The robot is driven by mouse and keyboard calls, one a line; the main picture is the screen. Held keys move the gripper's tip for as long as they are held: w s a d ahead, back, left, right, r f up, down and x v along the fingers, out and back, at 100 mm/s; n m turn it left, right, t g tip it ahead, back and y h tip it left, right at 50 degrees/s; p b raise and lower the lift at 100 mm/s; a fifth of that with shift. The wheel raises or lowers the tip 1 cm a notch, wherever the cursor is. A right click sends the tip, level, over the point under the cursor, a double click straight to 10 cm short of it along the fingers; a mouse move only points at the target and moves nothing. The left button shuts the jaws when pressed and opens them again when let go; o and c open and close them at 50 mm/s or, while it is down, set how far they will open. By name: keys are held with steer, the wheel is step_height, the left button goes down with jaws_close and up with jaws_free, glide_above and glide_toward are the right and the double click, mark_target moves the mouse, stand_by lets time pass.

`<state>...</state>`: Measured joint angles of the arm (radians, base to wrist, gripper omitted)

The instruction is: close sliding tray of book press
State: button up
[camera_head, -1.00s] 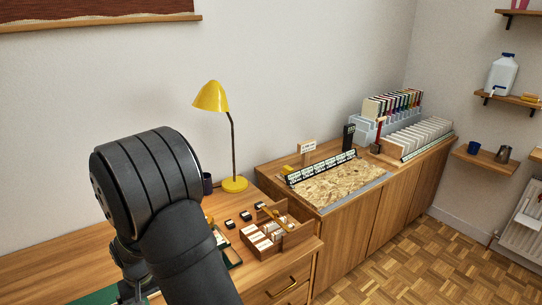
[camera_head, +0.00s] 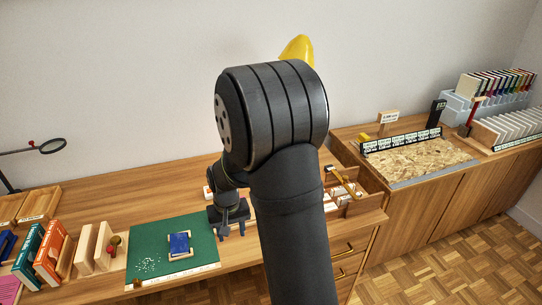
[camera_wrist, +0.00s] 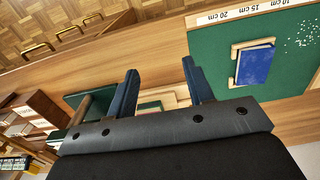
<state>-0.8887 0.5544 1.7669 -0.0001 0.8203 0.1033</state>
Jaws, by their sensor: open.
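I cannot make out a book press or its sliding tray for certain in either view. A blue book (camera_head: 179,245) lies in a small wooden holder on the green mat (camera_head: 205,262); the book (camera_wrist: 254,64) is at the upper right in the wrist view. My gripper (camera_head: 231,232) hangs over the mat's right edge, pointing down, apart from the book. In the wrist view my gripper (camera_wrist: 160,72) is open, with a pale wooden piece (camera_wrist: 165,98) visible between the fingers. My forearm hides the bench middle in the head view.
Upright books (camera_head: 30,250) and wooden boards stand at the left. A magnifier (camera_head: 50,146) rises behind them. A wooden box with white items (camera_head: 340,192) stands right of my arm. A chipboard panel (camera_head: 420,158) lies on the right cabinet. The bench between books and gripper's back is mostly bare.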

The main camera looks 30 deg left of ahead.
steer(key=shift+a, duration=0.1)
steer(key=c, duration=0.3)
steer(key=a+t, duration=0.1)
steer(key=a, duration=0.1)
steer(key=a+t, duration=0.1)
steer(key=a, duration=0.2)
steer(key=shift+s+a+r+h, duration=0.1)
steer(key=shift+a+r+h, duration=0.05)
steer(key=shift+a+h, duration=0.2)
jaws_close()
steer(key=s+a+r+t+y, duration=0.1)
steer(key=a+t, duration=0.1)
steer(key=a, duration=0.4)
steer(key=s+a+r+t, duration=0.1)
steer(key=a+r+t, duration=0.15)
steer(key=a, duration=0.35)
steer(key=shift+n, duration=0.4)
steer(key=x, duration=1)
steer(key=shift+s+d+f, duration=0.1)
steer(key=shift+s, duration=0.15)
steer(key=w+d, duration=0.1)
steer(key=w+f, duration=0.1)
steer(key=shift+w+d, duration=0.35)
steer(key=shift+w, duration=0.05)
steer(key=shift+w+d, duration=0.25)
steer(key=shift+w, duration=0.15)
